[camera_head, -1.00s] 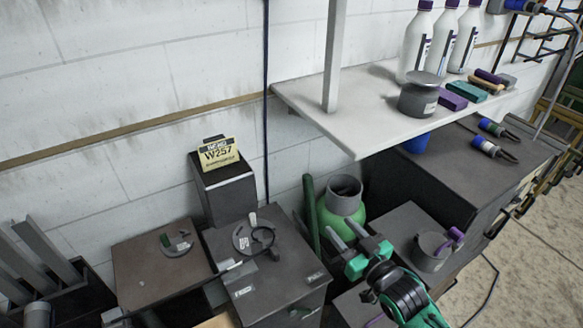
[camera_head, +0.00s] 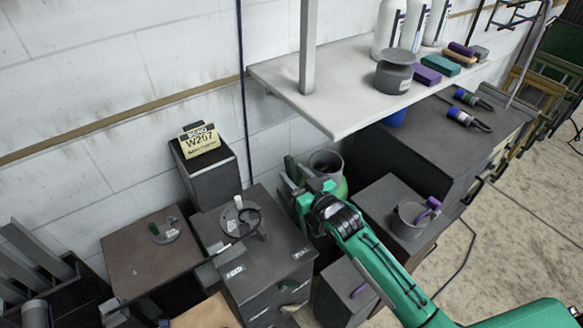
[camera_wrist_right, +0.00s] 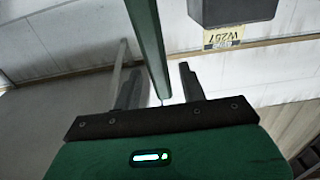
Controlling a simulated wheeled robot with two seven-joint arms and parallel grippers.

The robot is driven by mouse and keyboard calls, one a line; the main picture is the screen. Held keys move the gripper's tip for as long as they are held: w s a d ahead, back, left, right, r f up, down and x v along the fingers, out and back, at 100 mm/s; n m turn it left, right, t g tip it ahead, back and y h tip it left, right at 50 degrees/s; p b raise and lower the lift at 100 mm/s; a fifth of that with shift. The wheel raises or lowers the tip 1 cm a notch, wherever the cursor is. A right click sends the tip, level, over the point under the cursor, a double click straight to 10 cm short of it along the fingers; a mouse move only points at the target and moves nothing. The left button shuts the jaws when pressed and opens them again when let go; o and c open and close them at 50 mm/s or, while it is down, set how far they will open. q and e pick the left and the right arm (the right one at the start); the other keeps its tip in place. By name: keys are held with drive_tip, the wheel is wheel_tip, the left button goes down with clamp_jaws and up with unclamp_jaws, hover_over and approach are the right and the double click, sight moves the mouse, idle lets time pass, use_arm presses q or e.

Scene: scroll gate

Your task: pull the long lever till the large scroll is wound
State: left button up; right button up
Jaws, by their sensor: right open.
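I cannot make out the large scroll for sure. My left gripper is not in view.
A dark box with a W257 sign (camera_head: 203,140) stands by the wall. A dark block with a round dial (camera_head: 240,215) is left of my right gripper. A pale shelf (camera_head: 290,85) with bottles overhangs behind it. A grey cup (camera_head: 410,220) stands to the right.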

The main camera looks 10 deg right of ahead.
drive_tip(key=shift+x, duration=0.95)
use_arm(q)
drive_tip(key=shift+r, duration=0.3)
use_arm(e)
clamp_jaws()
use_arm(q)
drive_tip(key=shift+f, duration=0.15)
